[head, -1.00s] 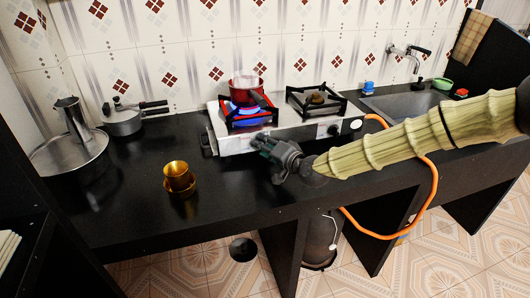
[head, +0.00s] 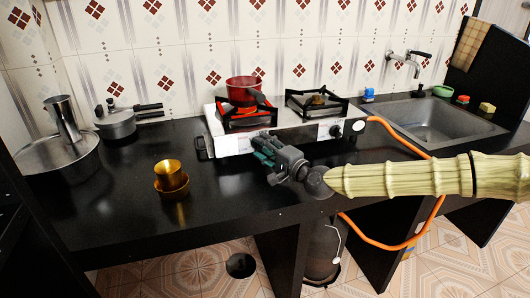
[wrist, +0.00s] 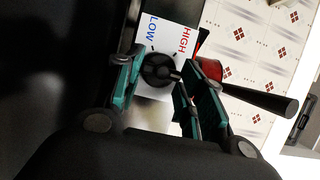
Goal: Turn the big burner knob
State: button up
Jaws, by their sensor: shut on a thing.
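The big burner knob (wrist: 158,68) is black and round, on a white panel marked LOW in blue and HIGH in red. It shows between the fingertips in the wrist view; in the head view my gripper hides it. My gripper (head: 262,150) is at the left part of the stove front (head: 234,143), its teal fingers closed on the knob, one on each side, as the wrist view shows (wrist: 157,80).
An orange hose (head: 437,180) loops from the stove's right end. A gold cup (head: 169,173) stands on the counter (head: 110,205) at left.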

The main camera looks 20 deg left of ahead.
dwell(0.4)
jog(key=o, duration=1)
jog(key=v, duration=1)
jog(key=shift+s+d+f, duration=0.1)
jog(key=shift+d, duration=0.2)
jog(key=shift+s+d, duration=0.4)
jog(key=shift+d, duration=0.15)
